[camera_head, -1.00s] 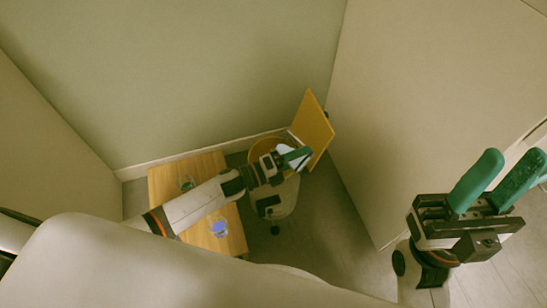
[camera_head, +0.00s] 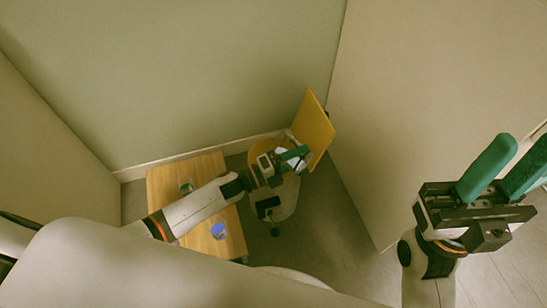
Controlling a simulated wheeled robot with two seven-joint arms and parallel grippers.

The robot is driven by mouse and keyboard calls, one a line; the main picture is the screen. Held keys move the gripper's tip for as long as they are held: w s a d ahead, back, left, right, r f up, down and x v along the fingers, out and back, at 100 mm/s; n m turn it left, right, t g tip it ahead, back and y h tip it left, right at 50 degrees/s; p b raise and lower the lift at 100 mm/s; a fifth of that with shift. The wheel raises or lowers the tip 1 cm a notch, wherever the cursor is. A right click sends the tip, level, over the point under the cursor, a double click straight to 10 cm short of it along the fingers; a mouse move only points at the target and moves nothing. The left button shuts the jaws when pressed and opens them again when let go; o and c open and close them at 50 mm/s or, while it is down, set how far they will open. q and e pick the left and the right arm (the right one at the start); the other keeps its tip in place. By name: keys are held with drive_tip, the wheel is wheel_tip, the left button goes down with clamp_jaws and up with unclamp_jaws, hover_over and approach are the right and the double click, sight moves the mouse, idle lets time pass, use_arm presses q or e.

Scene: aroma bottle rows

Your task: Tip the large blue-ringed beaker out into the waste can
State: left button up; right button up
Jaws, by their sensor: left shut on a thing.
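My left gripper (camera_head: 294,153) reaches over the waste can (camera_head: 259,148) and is shut on a pale, clear vessel (camera_head: 296,161), which looks like the beaker. The vessel is tilted above the can's mouth and partly hidden by the green fingers; its ring colour and contents are too small to tell. The can has a yellow rim, and its yellow lid (camera_head: 313,128) stands open at the right. My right gripper (camera_head: 507,170) is open and empty, far to the right of the can.
A wooden table (camera_head: 165,182) stands left of the can. It carries a small clear vessel with a greenish tint (camera_head: 186,187) at the back and one with blue in it (camera_head: 219,231) at the front. Walls close in behind and on both sides.

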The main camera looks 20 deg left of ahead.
idle(0.3)
use_arm(q)
drive_tip(key=shift+r, duration=0.1)
drive_tip(key=shift+n, duration=0.4)
drive_tip(key=shift+w+a+r+t, duration=0.1)
drive_tip(key=shift+a+t, duration=0.05)
drive_tip(key=shift+t, duration=0.25)
drive_tip(key=shift+n, duration=0.3)
drive_tip(key=shift+r, duration=0.1)
drive_tip(key=shift+w+a+r+n+t, duration=0.1)
drive_tip(key=shift+a+r+n+t, duration=0.2)
drive_tip(key=shift+n, duration=0.4)
drive_tip(key=shift+r, duration=0.15)
